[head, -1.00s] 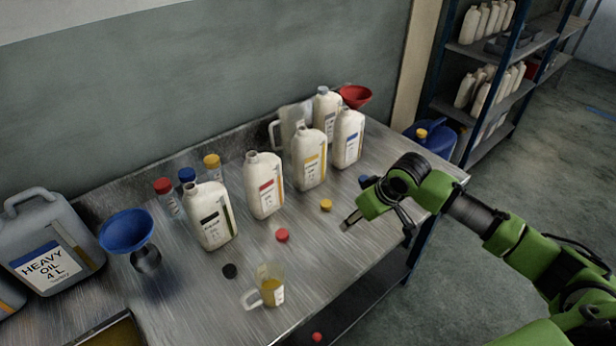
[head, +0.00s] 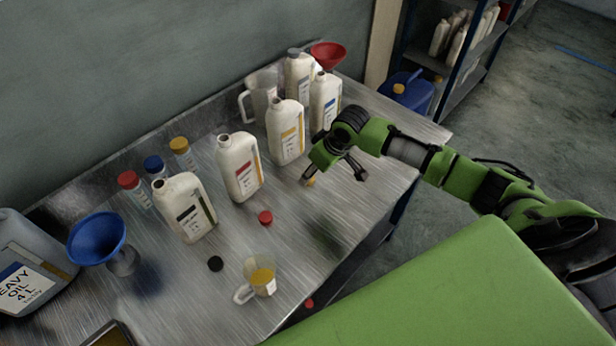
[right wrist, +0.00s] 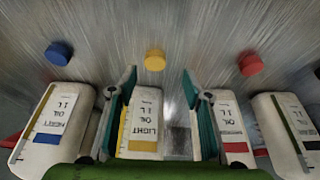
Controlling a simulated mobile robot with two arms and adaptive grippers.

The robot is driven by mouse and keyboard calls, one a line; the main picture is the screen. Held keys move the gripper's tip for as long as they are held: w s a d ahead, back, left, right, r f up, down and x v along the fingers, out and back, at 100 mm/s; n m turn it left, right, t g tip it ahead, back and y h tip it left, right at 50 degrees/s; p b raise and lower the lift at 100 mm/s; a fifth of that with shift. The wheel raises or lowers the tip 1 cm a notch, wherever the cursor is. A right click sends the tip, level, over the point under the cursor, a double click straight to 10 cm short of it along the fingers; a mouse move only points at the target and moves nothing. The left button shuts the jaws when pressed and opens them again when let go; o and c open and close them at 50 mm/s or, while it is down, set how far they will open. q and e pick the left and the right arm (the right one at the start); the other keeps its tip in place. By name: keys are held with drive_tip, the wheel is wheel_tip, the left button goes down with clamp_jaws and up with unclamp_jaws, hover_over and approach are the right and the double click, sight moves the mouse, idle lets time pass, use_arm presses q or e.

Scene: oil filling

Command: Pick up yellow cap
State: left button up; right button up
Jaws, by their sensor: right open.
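The yellow cap (head: 311,183) lies on the metal table in front of the yellow-striped bottle, partly hidden by my gripper in the head view. In the right wrist view the yellow cap (right wrist: 154,60) is fully seen, beyond the fingertips and roughly between their lines. My right gripper (head: 334,177) is open and empty, above the table close to the cap and apart from it. Its two teal-faced fingers also show in the right wrist view (right wrist: 159,80). My left gripper is not in view.
The yellow-striped LIGHT OIL bottle (head: 285,133) stands behind the cap, with the blue-labelled (head: 325,103) and red-labelled (head: 239,168) bottles on either side. A red cap (head: 265,217) and a blue cap (right wrist: 59,53) lie nearby. A measuring cup with oil (head: 259,279) stands near the front edge.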

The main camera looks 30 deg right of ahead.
drive_tip(key=shift+p+x, duration=0.35)
drive_tip(key=shift+x, duration=0.5)
drive_tip(key=shift+w+d+p+x, duration=0.15)
drive_tip(key=shift+p+x, duration=0.05)
drive_tip(key=shift+x, duration=0.8)
drive_tip(key=shift+w+d+p+x, duration=0.15)
drive_tip(key=shift+d+x, duration=0.05)
drive_tip(key=shift+x, duration=0.8)
drive_tip(key=shift+r, duration=0.15)
drive_tip(key=c, duration=0.7)
